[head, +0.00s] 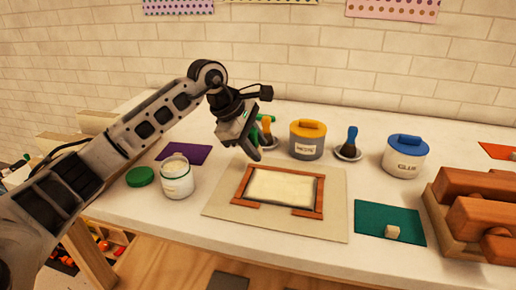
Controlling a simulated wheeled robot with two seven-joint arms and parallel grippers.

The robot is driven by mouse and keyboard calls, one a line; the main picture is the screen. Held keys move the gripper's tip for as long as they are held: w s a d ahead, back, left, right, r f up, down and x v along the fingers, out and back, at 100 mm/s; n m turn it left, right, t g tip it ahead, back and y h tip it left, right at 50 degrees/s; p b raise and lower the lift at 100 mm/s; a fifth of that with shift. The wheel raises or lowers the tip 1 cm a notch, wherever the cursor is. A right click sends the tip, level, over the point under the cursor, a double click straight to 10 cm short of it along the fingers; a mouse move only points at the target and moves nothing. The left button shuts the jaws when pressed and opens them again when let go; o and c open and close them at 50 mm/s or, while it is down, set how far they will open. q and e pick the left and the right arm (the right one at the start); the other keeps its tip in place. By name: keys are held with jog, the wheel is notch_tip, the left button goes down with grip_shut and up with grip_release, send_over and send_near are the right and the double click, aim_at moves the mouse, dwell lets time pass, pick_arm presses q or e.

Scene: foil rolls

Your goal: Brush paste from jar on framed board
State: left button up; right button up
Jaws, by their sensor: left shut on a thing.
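An open glass jar (177,181) of white paste stands at the left of the table. Its green lid (139,177) lies beside it. The framed board (281,187) lies flat in the middle, a pale panel inside a reddish wooden frame with a gap at its front edge. My left gripper (250,140) is above and behind the framed board, shut on a green-handled thing (266,118) that looks like a brush. The gripper hides most of it, and its bristles cannot be made out clearly. My right gripper is not in view.
An orange-handled brush (267,126) and a blue-handled brush (351,138) rest on small dishes behind the board. A yellow-lidded pot (306,146) and a blue-lidded glue pot (407,163) stand at the back. A teal mat (376,219) and brown rolls (484,221) occupy the right.

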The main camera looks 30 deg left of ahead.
aim_at(255, 128)
pick_arm(q)
jog(key=shift+r+p, duration=0.85)
jog(key=shift+r, duration=0.8)
